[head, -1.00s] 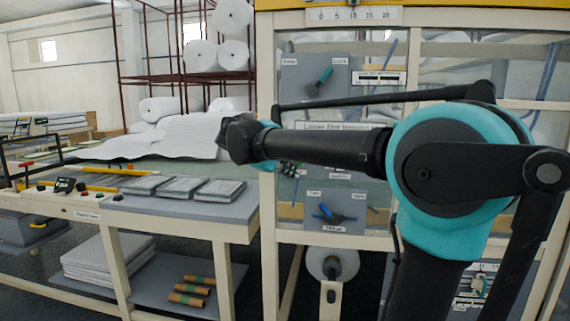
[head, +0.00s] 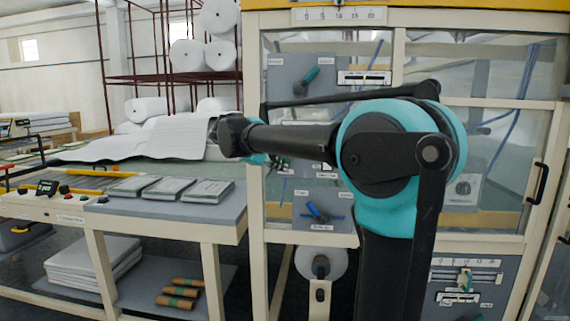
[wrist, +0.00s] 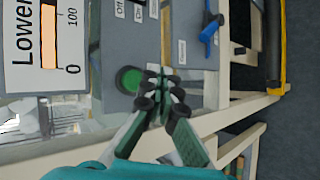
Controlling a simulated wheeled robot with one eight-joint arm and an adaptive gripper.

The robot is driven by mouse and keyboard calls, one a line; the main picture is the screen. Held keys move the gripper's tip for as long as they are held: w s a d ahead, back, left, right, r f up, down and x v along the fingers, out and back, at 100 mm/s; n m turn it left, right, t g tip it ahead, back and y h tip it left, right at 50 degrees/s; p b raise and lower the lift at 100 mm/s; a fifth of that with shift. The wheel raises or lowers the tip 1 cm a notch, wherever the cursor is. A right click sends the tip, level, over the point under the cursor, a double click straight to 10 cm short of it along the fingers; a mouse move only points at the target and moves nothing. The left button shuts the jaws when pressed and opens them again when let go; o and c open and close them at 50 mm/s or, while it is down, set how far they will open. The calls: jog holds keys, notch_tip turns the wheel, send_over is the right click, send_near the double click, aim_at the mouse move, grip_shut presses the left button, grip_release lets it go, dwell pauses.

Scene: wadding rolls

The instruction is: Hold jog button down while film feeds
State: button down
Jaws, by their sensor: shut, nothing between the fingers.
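In the wrist view, a round green button (wrist: 131,79) sits on a grey panel, by small labels that include Off and On. I cannot read a label naming it as the jog button. My gripper (wrist: 160,90) is shut and empty, with its fingertips just right of the green button. I cannot tell whether they touch the panel. In the head view my arm hides most of my gripper in front of the machine. A white roll (head: 335,264), perhaps the film, hangs below the machine's panels.
A blue lever (wrist: 211,28) projects right of the green button. A Lower gauge (wrist: 46,40) is at left. The machine's cream frame (head: 255,120) borders glazed panels. A bench (head: 226,207) with grey pads (head: 207,192) and controls stands at left.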

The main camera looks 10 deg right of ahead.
jog(key=shift+w+d, duration=0.25)
jog(key=shift+w, duration=0.5)
jog(key=shift+w+d, duration=0.2)
jog(key=shift+w, duration=0.5)
jog(key=shift+w, duration=0.15)
dwell(0.3)
jog(key=shift+w+d, duration=0.15)
jog(key=shift+w, duration=0.1)
jog(key=shift+w+d, duration=0.1)
jog(key=shift+w, duration=0.3)
dwell(2.9)
jog(key=shift+s, duration=0.1)
dwell(1.3)
jog(key=shift+s+a, duration=0.25)
jog(key=shift+s, duration=0.45)
jog(key=shift+s, duration=0.15)
jog(key=shift+s+a, duration=0.25)
jog(key=shift+s, duration=0.5)
jog(key=shift+s+a, duration=0.25)
jog(key=shift+s, duration=0.5)
jog(key=shift+s+a, duration=0.25)
jog(key=shift+s, duration=0.5)
